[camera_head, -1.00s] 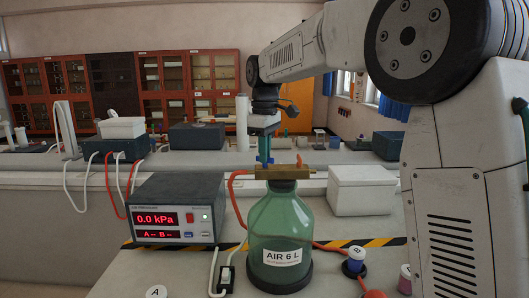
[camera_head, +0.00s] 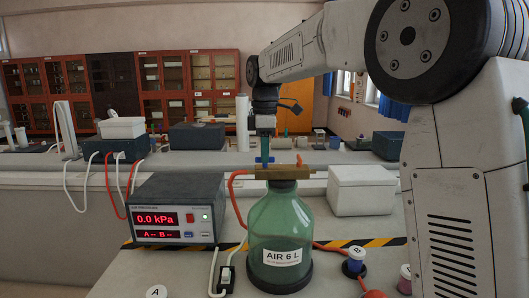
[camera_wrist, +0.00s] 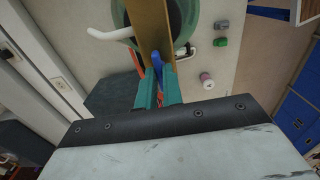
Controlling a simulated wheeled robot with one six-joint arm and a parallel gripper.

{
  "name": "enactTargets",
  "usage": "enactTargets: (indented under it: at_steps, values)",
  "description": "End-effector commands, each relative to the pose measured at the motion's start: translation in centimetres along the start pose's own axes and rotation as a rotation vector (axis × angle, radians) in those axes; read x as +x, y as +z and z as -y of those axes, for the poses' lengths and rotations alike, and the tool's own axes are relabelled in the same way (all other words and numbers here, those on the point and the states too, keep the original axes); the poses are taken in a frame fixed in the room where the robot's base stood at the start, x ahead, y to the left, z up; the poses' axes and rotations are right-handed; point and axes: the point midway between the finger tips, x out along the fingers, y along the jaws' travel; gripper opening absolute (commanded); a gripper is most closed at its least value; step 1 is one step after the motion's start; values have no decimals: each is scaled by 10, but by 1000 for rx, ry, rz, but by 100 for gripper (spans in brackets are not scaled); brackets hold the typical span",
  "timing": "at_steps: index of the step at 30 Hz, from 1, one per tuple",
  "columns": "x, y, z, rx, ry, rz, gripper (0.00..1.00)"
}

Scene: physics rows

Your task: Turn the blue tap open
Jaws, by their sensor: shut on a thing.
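The blue tap (camera_head: 264,159) sits on top of the brass manifold (camera_head: 284,173) that caps the green glass bottle (camera_head: 280,230). My gripper (camera_head: 265,148) points down from above and is shut on the tap's handle. In the wrist view the blue handle (camera_wrist: 157,64) lies between the two teal fingers, roughly along the brass bar (camera_wrist: 148,25). The fingers partly hide the handle. The pressure meter (camera_head: 178,210) reads 0.0 kPa.
An orange tap (camera_head: 299,161) stands close by on the same manifold. Orange hoses and a white cable run around the bottle.

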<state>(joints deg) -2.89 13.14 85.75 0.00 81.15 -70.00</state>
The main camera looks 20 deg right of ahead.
Motion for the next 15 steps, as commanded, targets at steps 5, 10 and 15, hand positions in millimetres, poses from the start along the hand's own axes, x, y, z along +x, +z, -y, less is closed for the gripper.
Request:
enactTargets:
  at_steps: [5,10,15]
  values:
    - [-2,0,-1,0,5,-2,0]
    - [-2,0,-1,0,5,-2,25]
    - [-1,0,0,0,3,-1,30]
